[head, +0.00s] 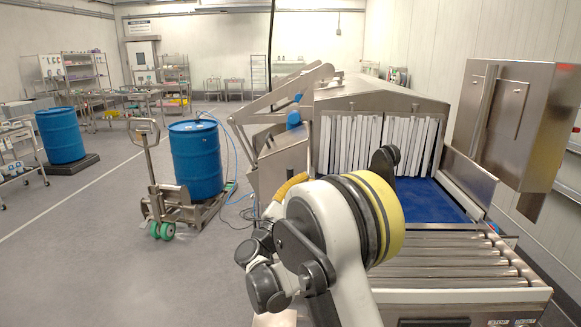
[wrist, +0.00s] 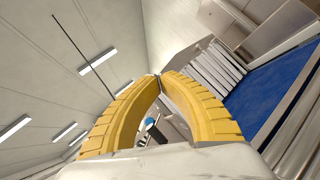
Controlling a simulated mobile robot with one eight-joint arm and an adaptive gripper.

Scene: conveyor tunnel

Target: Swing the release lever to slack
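A grey metal linkage (head: 275,98) with angled bars stands at the left side of the conveyor tunnel (head: 385,95). A blue round part (head: 293,119) sits low on it. I cannot tell for certain which bar is the release lever. My gripper's yellow ridged finger (head: 290,186) shows in front of the metal housing below the linkage, partly hidden by my arm. In the wrist view, my gripper (wrist: 158,76) has its two curved yellow fingers meeting at the tips, with nothing visible held. A small blue part (wrist: 150,121) shows beyond, through the gap between the fingers.
The tunnel mouth has white strip curtains (head: 380,143) over a blue belt (head: 425,195), with metal rollers (head: 450,262) in front. A steel cabinet (head: 515,120) stands at right. A pallet truck (head: 160,195) carries a blue drum (head: 196,160) at left. Grey floor is open further left.

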